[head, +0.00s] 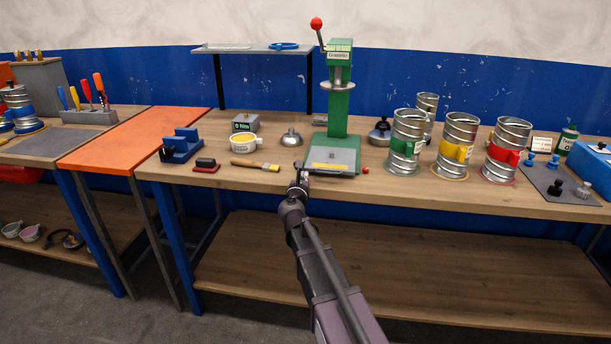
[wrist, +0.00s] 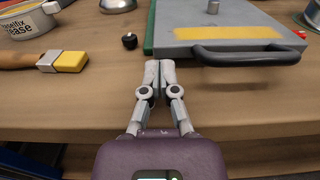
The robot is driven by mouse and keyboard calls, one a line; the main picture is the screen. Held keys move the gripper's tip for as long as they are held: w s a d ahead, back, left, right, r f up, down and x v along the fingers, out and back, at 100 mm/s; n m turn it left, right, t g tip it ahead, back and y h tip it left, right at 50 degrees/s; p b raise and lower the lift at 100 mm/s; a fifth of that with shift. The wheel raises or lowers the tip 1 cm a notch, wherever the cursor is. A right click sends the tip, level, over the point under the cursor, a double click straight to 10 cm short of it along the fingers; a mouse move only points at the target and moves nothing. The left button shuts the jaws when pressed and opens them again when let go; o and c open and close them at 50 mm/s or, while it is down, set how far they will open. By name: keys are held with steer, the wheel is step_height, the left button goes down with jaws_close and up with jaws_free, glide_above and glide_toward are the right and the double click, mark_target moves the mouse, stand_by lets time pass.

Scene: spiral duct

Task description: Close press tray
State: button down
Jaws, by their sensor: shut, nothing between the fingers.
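The green press (head: 341,115) stands on the wooden bench, with a red-knobbed lever at its top. Its grey tray (head: 331,161) lies at the press base and carries a yellow strip. In the wrist view the tray (wrist: 178,35) shows at the upper right, with a dark bar handle (wrist: 245,54) on its front edge near the bench edge. My gripper (wrist: 160,66) is shut and empty. Its fingertips are just in front of the tray's left front corner, left of the handle. I cannot tell whether they touch the tray. In the head view my gripper (head: 300,168) is beside the tray's left front.
A small black knob (wrist: 129,41) lies left of my fingertips. Several duct pieces (head: 457,145) stand to the right. A red ball (head: 365,170) lies right of the tray. Space in front of the bench is free.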

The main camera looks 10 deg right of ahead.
mark_target(327, 174)
steer(key=v, duration=1.2)
steer(key=c, duration=0.7)
jaws_free()
steer(key=shift+r, duration=0.15)
steer(key=r+m+g+h+p, duration=0.1)
steer(key=m+p, duration=0.1)
steer(key=m, duration=0.5)
steer(key=d+r+m+g+h+p, duration=0.1)
steer(key=m+g+h+p, duration=0.1)
steer(key=m, duration=0.5)
steer(key=d+r+m+g+h+p, duration=0.1)
steer(key=r+m+g+p, duration=0.1)
steer(key=m, duration=0.5)
steer(key=shift+s+d+m+h+p, duration=0.2)
steer(key=shift+s+m+h+p, duration=0.15)
steer(key=shift+p, duration=0.55)
steer(key=shift+w+f, duration=0.1)
steer(key=shift+w, duration=0.05)
steer(key=b+x, duration=0.2)
steer(key=x, duration=1.1)
steer(key=shift+w+d+f+b, duration=0.15)
steer(key=shift+d+b, duration=0.2)
